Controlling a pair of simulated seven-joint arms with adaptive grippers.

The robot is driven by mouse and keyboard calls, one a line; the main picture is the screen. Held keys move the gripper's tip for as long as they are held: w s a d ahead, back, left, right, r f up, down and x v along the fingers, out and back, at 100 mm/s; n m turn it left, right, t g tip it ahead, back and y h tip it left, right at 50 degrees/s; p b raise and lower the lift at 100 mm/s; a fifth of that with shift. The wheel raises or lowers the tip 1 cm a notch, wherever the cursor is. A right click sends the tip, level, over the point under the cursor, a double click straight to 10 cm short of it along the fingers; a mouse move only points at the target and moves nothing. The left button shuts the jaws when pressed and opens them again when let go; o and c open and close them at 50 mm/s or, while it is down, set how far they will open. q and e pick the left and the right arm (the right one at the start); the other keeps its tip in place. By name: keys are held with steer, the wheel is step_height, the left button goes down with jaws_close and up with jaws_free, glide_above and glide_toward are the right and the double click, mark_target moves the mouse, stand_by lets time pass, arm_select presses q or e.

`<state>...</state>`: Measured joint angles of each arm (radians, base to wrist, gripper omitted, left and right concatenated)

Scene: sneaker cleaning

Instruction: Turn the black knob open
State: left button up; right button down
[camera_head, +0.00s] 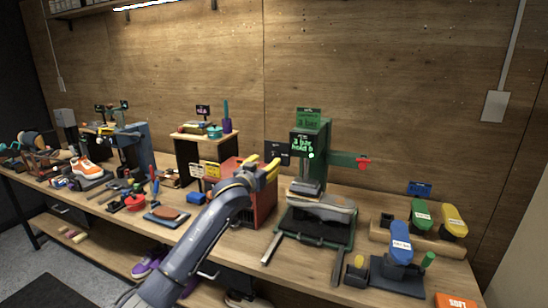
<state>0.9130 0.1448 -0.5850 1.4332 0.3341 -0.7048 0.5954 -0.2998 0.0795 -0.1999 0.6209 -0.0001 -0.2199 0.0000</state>
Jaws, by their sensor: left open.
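My left gripper (262,167) has yellow fingertips and is open and empty. Its grey arm reaches up from the bottom of the view, and the fingers are at the upper part of a red box (265,205) with a grille-like side. The gripper covers part of the box's top and front. I cannot make out a black knob; it may be hidden or too small to tell. I cannot tell whether the fingers touch the box. My right gripper is not in view.
Right of the box, a green press-like stand (318,150) with a lit display and a red-tipped side arm rises over a tray holding a grey shoe (322,207). Tools and an orange shoe (86,167) crowd the left bench.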

mark_target(273, 157)
arm_select(q)
steer(key=shift+x, duration=3.8)
jaws_close()
